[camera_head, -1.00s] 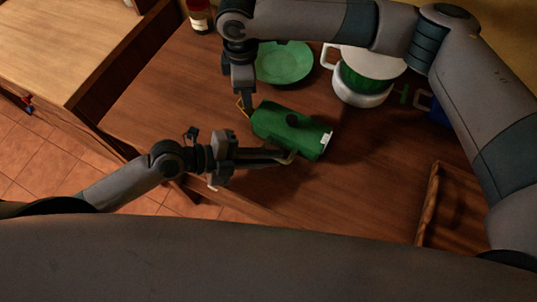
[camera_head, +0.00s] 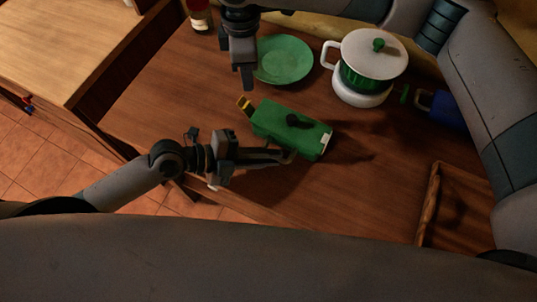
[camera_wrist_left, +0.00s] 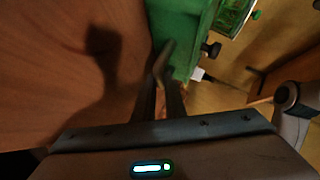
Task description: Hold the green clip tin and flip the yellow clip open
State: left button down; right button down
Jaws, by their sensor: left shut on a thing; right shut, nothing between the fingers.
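The green clip tin (camera_head: 275,122) lies on the brown counter. It has a dark knob on top and a white patch at its right end. The yellow clip (camera_head: 244,103) sticks out at its left end, angled away from the tin. My left gripper (camera_head: 288,157) is shut on the tin's near side. In the left wrist view its fingers (camera_wrist_left: 163,80) meet the green tin (camera_wrist_left: 182,30). My right gripper (camera_head: 247,85) is shut and empty, above and behind the clip, apart from it in the picture.
A green plate (camera_head: 285,60) lies behind the tin. A pot with a white lid (camera_head: 365,52) stands to its right, with a blue item (camera_head: 445,110) farther right. A wooden tray (camera_head: 430,205) is at lower right. A jar (camera_head: 199,15) stands at the back left. The counter left of the tin is clear.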

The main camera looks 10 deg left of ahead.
dwell(0.3)
pick_arm(q)
jog(key=c, duration=1.7)
grip_release()
jog(key=shift+c, duration=0.2)
jog(key=shift+a, duration=0.15)
jog(key=shift+v, duration=5.85)
jog(key=shift+r, duration=0.1)
